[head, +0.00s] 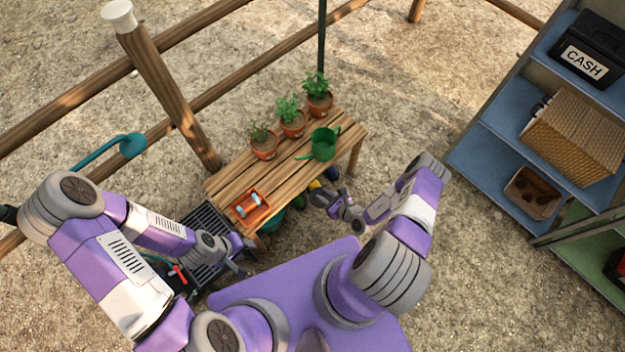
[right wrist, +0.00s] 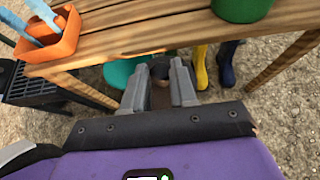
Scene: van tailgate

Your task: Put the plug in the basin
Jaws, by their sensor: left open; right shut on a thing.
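My right gripper (head: 322,200) is right of the wooden bench, in front of its right end. In the right wrist view the gripper (right wrist: 160,85) is shut on a small dark round-topped thing (right wrist: 160,70), perhaps the plug; its lower part is unclear. My left gripper (head: 241,268) is open, beside the dark slatted grate (head: 207,222) at the bench's left end. A red tap-like handle (head: 178,273) shows near the grate, partly behind my left arm. I cannot make out the basin clearly; a teal rounded thing (right wrist: 117,73) under the bench is mostly hidden.
The wooden bench (head: 228,183) holds several things: three potted plants (head: 291,117), a green watering can (head: 322,144) and an orange tray (head: 250,208). Yellow and blue boots (right wrist: 227,65) stand under it. A blue shelf unit (head: 507,107) is at the right. Gravel between is clear.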

